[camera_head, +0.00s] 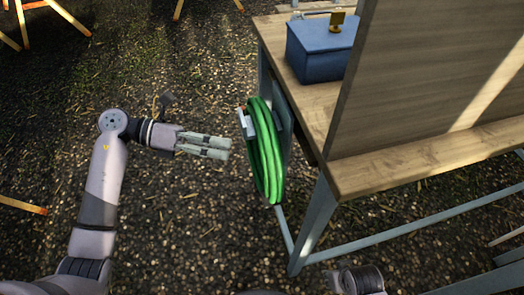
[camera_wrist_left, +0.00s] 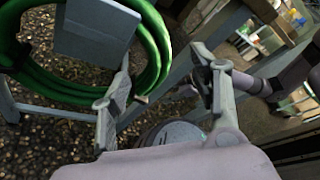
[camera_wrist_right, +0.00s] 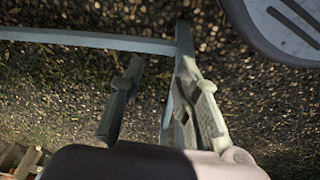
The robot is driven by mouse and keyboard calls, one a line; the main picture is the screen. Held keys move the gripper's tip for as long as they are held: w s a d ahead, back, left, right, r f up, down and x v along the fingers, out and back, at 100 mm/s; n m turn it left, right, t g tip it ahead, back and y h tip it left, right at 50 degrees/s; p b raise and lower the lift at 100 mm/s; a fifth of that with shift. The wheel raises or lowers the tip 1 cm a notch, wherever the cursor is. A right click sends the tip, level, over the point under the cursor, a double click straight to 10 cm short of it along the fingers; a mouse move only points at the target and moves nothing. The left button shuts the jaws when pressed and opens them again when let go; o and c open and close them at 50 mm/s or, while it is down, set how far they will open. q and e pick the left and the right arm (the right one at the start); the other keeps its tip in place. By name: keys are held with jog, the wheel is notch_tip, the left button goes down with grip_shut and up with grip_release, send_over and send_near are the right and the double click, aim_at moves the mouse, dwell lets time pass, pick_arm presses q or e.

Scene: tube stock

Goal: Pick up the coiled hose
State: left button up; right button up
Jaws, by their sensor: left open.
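The coiled green hose (camera_head: 266,160) hangs in a tall loop on a grey holder at the side of the wooden table. In the left wrist view the hose (camera_wrist_left: 40,84) fills the upper left, partly behind the flat grey holder plate (camera_wrist_left: 95,32). My left gripper (camera_head: 226,148) is open and empty, just left of the hose and pointing toward it. In its wrist view, one finger overlaps the coil's edge; I cannot tell whether they touch. My right gripper (camera_wrist_right: 160,62) is open and empty over the ground, beside a grey frame bar.
The wooden table (camera_head: 278,42) with grey legs stands right of the hose. A blue box (camera_head: 318,60) and an upright wooden panel (camera_head: 415,75) are on it. Wooden stand legs (camera_head: 67,17) show at the upper left.

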aim_at(272, 156)
pick_arm(q)
jog(key=x, duration=1.3)
jog(key=shift+f, duration=0.1)
jog(key=shift+c, duration=0.6)
jog(key=shift+a, duration=0.1)
grip_shut()
